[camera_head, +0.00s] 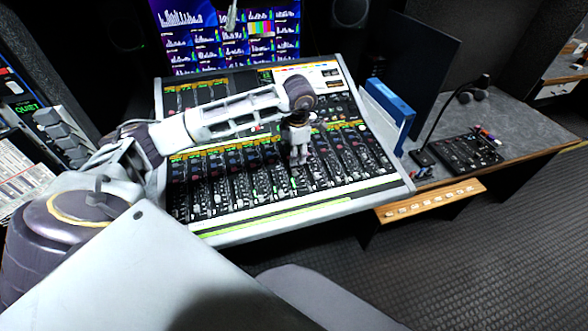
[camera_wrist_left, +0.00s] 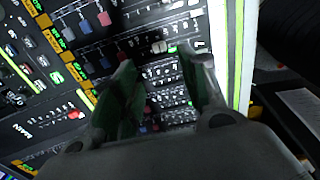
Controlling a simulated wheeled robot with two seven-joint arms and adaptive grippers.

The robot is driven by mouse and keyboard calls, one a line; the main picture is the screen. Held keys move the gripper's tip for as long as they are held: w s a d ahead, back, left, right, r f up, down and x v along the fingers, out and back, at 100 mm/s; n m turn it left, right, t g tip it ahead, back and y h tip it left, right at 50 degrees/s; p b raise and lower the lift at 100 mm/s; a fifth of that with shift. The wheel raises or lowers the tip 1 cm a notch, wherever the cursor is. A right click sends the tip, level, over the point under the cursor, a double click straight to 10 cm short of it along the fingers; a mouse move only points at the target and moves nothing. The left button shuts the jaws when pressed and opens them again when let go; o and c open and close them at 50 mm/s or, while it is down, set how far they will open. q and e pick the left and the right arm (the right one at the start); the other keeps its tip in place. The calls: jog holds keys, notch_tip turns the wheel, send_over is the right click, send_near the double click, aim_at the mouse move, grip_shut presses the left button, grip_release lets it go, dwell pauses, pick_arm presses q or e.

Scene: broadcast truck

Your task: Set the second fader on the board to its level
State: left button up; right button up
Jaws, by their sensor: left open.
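The mixing board (camera_head: 290,208) fills the middle of the head view, with rows of coloured knobs and a lower bank of channel faders. My left arm reaches in from the left over the board. My left gripper (camera_head: 298,160) points down over the fader area, near the middle of the board. In the left wrist view the gripper (camera_wrist_left: 165,90) is open, its two dark fingers on either side of a strip of the board (camera_wrist_left: 100,70). A pale fader cap (camera_wrist_left: 159,47) shows just beyond the fingertips. I cannot tell which channel is the second, nor whether the fingers touch the board.
Screens with meters (camera_head: 225,40) stand behind the board. To the right are a blue binder (camera_head: 392,100), a dark monitor (camera_head: 418,60), a gooseneck microphone (camera_head: 440,115) and a small black panel (camera_head: 458,150). A wooden ledge (camera_head: 432,200) juts out at the board's right front corner.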

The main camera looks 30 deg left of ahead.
aim_at(294, 171)
pick_arm(q)
jog(key=f, duration=0.6)
jog(key=a+f, duration=0.1)
jog(key=f, duration=0.2)
jog(key=shift+w+f+p, duration=0.4)
grip_shut()
